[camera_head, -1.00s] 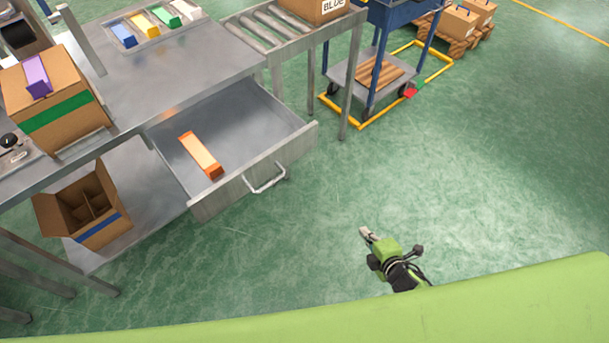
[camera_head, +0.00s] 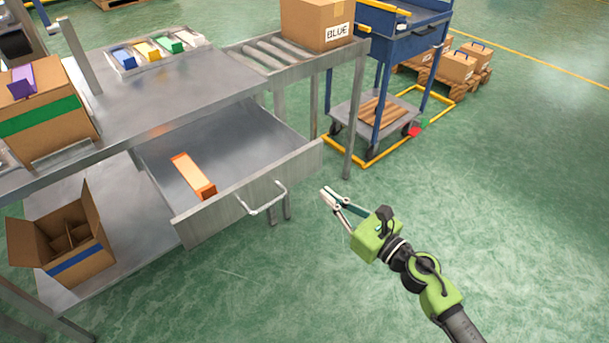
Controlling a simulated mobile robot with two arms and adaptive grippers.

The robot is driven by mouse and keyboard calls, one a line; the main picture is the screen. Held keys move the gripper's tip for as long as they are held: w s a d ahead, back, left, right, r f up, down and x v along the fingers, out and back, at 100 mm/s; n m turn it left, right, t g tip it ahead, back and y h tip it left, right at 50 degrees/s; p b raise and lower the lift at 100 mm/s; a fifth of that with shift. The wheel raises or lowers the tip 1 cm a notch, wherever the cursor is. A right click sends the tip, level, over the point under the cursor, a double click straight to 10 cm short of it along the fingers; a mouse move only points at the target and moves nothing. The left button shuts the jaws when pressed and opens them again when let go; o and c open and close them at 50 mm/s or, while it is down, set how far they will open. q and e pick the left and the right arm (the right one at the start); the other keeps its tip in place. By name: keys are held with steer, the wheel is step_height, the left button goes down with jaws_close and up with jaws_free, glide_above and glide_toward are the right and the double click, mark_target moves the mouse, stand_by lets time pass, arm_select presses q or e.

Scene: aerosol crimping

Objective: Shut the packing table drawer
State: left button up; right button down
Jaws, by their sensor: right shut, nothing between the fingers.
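The packing table drawer (camera_head: 247,195) is pulled out under the steel packing table (camera_head: 190,88). Its handle (camera_head: 266,203) is on the front panel, facing the lower right. An orange box (camera_head: 193,175) lies inside the drawer. My right gripper (camera_head: 325,194) is shut and empty, to the right of the handle and apart from it, with its fingers pointing to the upper left. My left gripper is not in view.
An open carton (camera_head: 82,263) with a blue stripe stands on the lower shelf. A carton with a green stripe (camera_head: 48,125) is on the tabletop. A roller conveyor (camera_head: 275,55) carries a carton labelled BLUE (camera_head: 305,25). A blue cart (camera_head: 383,70) stands behind. The floor at right is clear.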

mark_target(297, 169)
steer(key=x, duration=0.8)
steer(key=shift+w+a+f, duration=0.1)
steer(key=shift+w+a, duration=0.3)
steer(key=shift+w, duration=0.2)
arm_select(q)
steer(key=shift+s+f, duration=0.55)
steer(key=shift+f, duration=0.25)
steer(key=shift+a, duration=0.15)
arm_select(e)
steer(key=shift+w, duration=0.1)
